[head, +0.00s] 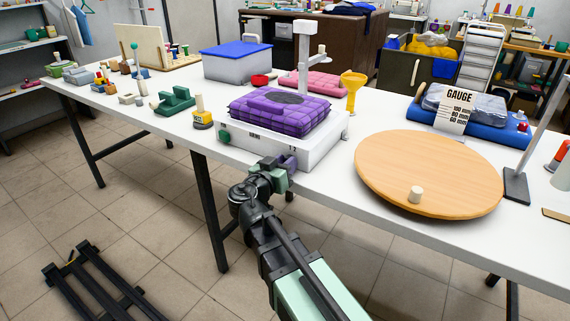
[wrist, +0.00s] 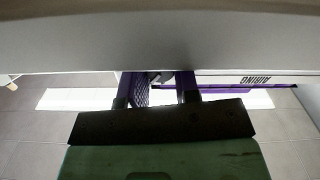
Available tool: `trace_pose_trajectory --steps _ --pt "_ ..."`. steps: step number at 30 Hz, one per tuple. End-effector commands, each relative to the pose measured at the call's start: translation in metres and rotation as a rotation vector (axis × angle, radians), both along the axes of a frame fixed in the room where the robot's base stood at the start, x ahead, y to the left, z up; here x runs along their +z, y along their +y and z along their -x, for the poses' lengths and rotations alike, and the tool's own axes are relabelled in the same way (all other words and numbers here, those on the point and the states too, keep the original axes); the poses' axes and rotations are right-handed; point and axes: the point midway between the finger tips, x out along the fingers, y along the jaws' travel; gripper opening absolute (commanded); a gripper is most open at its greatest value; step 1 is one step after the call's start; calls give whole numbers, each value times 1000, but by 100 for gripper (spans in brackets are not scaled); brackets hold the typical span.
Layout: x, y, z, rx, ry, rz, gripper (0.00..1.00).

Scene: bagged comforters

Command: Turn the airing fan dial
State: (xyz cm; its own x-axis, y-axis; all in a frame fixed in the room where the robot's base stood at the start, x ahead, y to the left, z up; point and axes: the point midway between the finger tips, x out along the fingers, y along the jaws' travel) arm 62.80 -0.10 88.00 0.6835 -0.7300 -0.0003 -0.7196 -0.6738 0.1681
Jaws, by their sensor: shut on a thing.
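A white machine (head: 322,143) stands on the table with a quilted purple comforter (head: 265,115) on top. My gripper (head: 287,164) is at the machine's lower front face. In the wrist view my gripper (wrist: 161,84) has its two purple fingers on either side of a small grey part, the airing fan dial (wrist: 163,76), and is shut on it. The word AIRING shows upside down on the panel to the right. The dial is hidden behind my gripper in the head view, and its angle cannot be told.
A round wooden board (head: 430,170) with a small peg lies right of the machine. A yellow funnel (head: 353,85) stands behind it, and a green knob (head: 225,137) is on its left side. A yellow-and-black item (head: 202,117) stands to the left. The table's front edge is close to my arm.

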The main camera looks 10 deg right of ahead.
Motion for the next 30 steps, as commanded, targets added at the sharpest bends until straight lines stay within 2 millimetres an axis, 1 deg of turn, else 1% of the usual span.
trace_pose_trajectory --steps 1,2,6,7,14,17,20,27,30 --pt "0 0 0 0 -1 1 6" --pt "0 0 0 0 -1 1 31" --pt "0 0 0 0 -1 0 52" --pt "0 0 0 0 -1 0 55" --pt "0 0 0 0 -2 -1 55" --pt "0 5 5 1 -2 -1 55" --pt "0 18 18 4 -2 -1 55" --pt "0 61 58 4 -2 -1 55" --pt "0 73 69 3 -2 -1 55"
